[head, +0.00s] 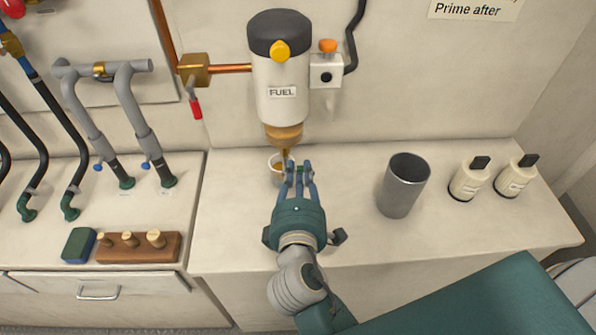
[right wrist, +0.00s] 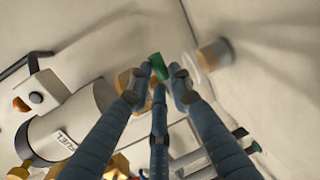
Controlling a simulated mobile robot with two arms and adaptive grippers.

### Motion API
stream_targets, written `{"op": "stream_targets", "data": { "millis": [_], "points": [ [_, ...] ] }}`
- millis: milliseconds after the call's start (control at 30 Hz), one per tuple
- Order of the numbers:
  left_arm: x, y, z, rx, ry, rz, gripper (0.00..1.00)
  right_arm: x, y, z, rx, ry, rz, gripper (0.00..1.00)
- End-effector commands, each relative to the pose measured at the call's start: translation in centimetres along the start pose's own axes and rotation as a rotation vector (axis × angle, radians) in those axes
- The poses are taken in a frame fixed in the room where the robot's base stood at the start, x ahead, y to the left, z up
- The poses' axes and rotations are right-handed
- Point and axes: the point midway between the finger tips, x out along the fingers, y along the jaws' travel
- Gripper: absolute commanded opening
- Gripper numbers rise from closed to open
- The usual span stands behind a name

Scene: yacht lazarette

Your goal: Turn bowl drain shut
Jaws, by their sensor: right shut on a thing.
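The white fuel filter (head: 280,90), labelled FUEL, hangs on the back wall with an amber bowl (head: 284,134) at its lower end. My right gripper (head: 299,170) is just below and in front of the bowl. In the right wrist view its fingers (right wrist: 157,85) are closed around a small green drain knob (right wrist: 157,67), beside the amber bowl (right wrist: 130,83). The fingers hide much of the knob in the head view. A small cup (head: 275,172) with amber contents stands under the bowl, left of the fingers. My left gripper is not in view.
A grey metal tumbler (head: 404,185) and two white bottles (head: 468,179) stand right on the counter. A red-handled valve (head: 195,104) is left of the filter.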

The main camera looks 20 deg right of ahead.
Motion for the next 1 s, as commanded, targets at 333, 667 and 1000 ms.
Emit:
{"op": "stream_targets", "data": {
  "millis": [333,667,1000],
  "points": [
    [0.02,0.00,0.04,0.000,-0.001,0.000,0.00,0.07,0.52,0.04,0.065,0.014,0.010,0.00],
    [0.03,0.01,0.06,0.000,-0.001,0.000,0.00,0.07,0.44,0.03,0.065,0.014,0.008,0.00],
    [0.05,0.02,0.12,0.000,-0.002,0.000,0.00,0.06,0.12,0.05,0.060,0.013,0.002,0.40]
  ]
}}
